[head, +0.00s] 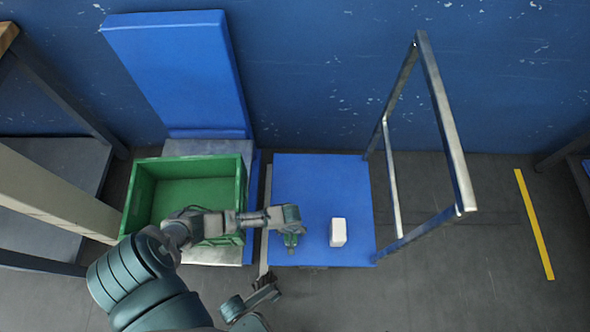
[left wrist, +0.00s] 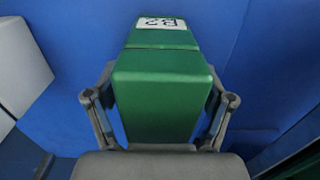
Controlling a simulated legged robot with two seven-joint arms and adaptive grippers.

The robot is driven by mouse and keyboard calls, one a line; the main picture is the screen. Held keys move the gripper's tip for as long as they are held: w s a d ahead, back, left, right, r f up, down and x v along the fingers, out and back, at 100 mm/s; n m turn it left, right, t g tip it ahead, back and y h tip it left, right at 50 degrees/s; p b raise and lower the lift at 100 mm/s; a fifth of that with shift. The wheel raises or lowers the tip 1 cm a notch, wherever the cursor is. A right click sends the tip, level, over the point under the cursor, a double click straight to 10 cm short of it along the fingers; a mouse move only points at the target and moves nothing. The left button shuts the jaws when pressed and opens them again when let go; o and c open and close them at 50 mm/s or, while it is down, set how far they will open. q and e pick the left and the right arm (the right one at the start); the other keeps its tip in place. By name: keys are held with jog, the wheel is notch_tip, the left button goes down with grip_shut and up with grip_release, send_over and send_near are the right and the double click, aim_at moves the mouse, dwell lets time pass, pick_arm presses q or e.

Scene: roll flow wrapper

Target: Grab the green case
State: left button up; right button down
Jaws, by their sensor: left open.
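The green case (left wrist: 158,95) is a boxy green block with a white label bearing dark marks at its far end. In the left wrist view it stands between the two fingers of my left gripper (left wrist: 160,118), which is open with a finger on each side. I cannot tell whether the fingers touch it. In the head view my left gripper (head: 291,232) is over the blue platform, and only a small green part of the case (head: 291,240) shows beneath it.
A white block (head: 338,232) stands on the blue platform (head: 320,185), right of my left gripper; it also shows in the left wrist view (left wrist: 20,65). A green crate (head: 245,180) is left of the platform. A metal frame (head: 446,120) rises at its right.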

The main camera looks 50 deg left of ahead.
pick_arm(q)
jog(key=shift+r, duration=0.15)
jog(key=c, duration=1.4)
